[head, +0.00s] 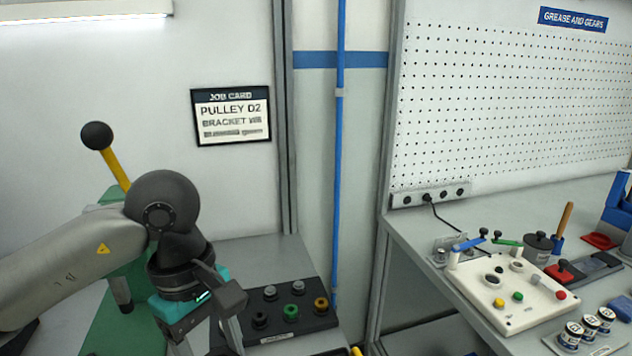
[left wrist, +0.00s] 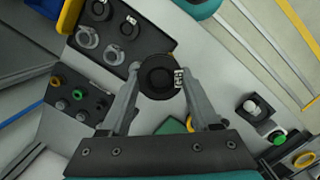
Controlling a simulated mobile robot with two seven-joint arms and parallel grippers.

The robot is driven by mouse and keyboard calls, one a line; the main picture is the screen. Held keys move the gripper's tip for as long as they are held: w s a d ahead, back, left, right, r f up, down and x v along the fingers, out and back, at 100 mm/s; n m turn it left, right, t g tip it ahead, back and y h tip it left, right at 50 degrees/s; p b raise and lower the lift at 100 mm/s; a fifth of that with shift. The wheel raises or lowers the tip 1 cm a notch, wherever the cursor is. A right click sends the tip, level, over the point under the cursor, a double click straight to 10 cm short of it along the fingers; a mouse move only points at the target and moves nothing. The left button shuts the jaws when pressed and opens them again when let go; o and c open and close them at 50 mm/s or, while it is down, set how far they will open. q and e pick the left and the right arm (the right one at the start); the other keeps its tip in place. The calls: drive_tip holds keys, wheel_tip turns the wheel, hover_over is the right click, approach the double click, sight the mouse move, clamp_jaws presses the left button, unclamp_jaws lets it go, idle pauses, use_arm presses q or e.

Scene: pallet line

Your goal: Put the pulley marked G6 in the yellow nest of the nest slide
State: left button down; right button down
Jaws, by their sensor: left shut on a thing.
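My left gripper (left wrist: 163,78) is shut on a round black pulley (left wrist: 157,77), held between its two fingertips in the left wrist view. The pulley has a white label on its side that starts with G; the second character is hard to read. In the head view the left gripper (head: 205,325) is low at the left, and the pulley is not visible there. A yellow ring (left wrist: 304,160) shows at the lower right edge of the left wrist view; I cannot tell whether it is the yellow nest of the slide. My right gripper is in neither view.
A dark block with coloured rings (head: 290,318) stands right of my left gripper. A dark tray (left wrist: 149,45) holds several grey and black pulleys. A green press with a yellow lever (head: 117,168) stands behind my arm. The right bench holds a white panel (head: 510,312) and tins.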

use_arm(q)
drive_tip(key=m, duration=0.2)
drive_tip(key=a+m, duration=0.1)
drive_tip(key=m, duration=0.1)
drive_tip(key=f+m, duration=0.1)
drive_tip(key=m, duration=0.1)
drive_tip(key=shift+a+g+y, duration=0.3)
drive_tip(key=shift+y, duration=0.1)
drive_tip(key=m, duration=0.1)
drive_tip(key=a+m, duration=0.1)
drive_tip(key=m, duration=0.1)
drive_tip(key=f+m, duration=0.1)
drive_tip(key=m, duration=0.1)
drive_tip(key=shift+s+a+y, duration=0.1)
drive_tip(key=shift+a+y, duration=0.15)
drive_tip(key=shift+y, duration=0.15)
